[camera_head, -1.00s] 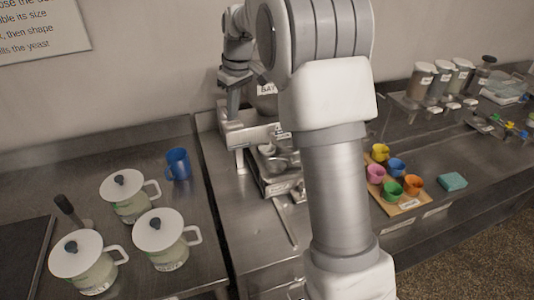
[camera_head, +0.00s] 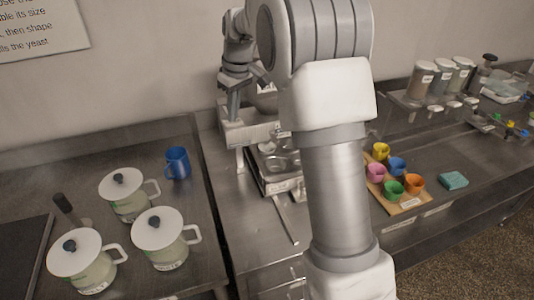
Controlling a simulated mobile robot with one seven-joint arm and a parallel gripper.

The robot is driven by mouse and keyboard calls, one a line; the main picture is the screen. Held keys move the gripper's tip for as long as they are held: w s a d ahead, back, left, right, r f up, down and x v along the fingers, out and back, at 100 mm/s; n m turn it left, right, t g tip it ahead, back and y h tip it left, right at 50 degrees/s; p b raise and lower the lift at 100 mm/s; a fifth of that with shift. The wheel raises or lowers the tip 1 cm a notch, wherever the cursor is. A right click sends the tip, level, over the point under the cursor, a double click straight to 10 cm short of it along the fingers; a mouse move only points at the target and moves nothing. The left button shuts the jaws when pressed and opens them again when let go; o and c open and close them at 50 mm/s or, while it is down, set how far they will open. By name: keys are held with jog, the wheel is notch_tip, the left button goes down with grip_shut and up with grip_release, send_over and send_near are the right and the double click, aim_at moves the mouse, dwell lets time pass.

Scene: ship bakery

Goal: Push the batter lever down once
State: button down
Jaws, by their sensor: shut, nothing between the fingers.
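The batter dispenser (camera_head: 248,132) is a pale grey unit at the back of the middle counter, partly hidden behind my arm. Its lever cannot be made out clearly. My gripper (camera_head: 233,112) points down at the dispenser's left top side, with its fingers close together and nothing seen between them. Whether it touches the dispenser or the lever cannot be told. A metal bowl (camera_head: 283,163) sits on a scale-like base (camera_head: 281,186) in front of the dispenser.
Several lidded pots (camera_head: 160,231) and a blue mug (camera_head: 177,163) stand on the left counter. Coloured cups (camera_head: 414,183) sit on a board (camera_head: 403,207) right of my arm, near a teal sponge (camera_head: 453,180). Jars (camera_head: 421,80) stand at the back right.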

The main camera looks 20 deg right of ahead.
aim_at(235, 126)
jog(key=shift+f+b, duration=2.1)
jog(key=shift+f, duration=1.3)
jog(key=shift+r+p, duration=3.1)
jog(key=shift+r, duration=0.85)
jog(key=shift+r, duration=0.1)
notch_tip(235, 126, up, 6)
jog(key=p, duration=0.5)
